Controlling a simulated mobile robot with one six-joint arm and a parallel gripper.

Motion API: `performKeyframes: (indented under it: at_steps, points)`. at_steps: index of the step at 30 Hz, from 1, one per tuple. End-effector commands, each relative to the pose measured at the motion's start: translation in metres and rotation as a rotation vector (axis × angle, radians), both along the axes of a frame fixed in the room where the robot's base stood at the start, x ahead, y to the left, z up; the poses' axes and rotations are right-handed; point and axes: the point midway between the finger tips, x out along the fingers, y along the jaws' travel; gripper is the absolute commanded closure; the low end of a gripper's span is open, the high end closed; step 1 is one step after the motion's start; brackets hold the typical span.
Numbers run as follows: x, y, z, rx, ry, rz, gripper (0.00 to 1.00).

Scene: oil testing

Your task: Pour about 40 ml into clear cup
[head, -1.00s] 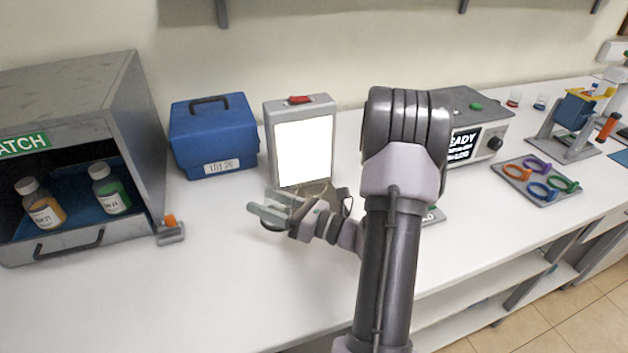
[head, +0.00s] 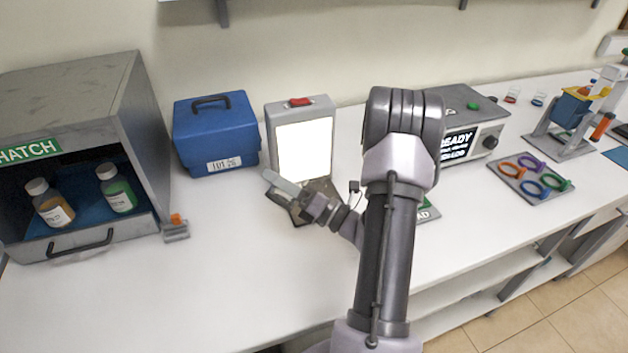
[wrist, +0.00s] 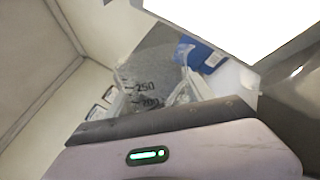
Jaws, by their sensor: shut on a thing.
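My gripper (head: 280,186) is in front of the lit white panel (head: 303,150) in the head view, with its fingers pointing up and left. It is shut on a clear graduated beaker (wrist: 148,85), which shows behind the gripper's edge in the wrist view. The marks 250 and 200 are readable, and the beaker looks tilted there. The liquid level in it cannot be made out. In the head view the beaker is hardly distinguishable. I cannot pick out a separate clear cup; the arm and gripper hide the area below the panel.
A grey hatch box (head: 75,105) with two bottles stands at left, beside a blue box (head: 214,135). A READY instrument (head: 470,125), a plate of coloured rings (head: 530,178) and a blue-bucket stand (head: 560,145) are at right. The front left counter (head: 200,290) is clear.

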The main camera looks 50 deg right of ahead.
Motion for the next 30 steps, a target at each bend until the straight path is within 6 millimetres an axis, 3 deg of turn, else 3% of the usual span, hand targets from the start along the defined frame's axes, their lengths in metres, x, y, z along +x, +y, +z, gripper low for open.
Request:
performKeyframes:
  at_steps: [30]
  points:
    - [0.0000,-0.0038,0.0006,0.218,0.003,0.000,0.87]
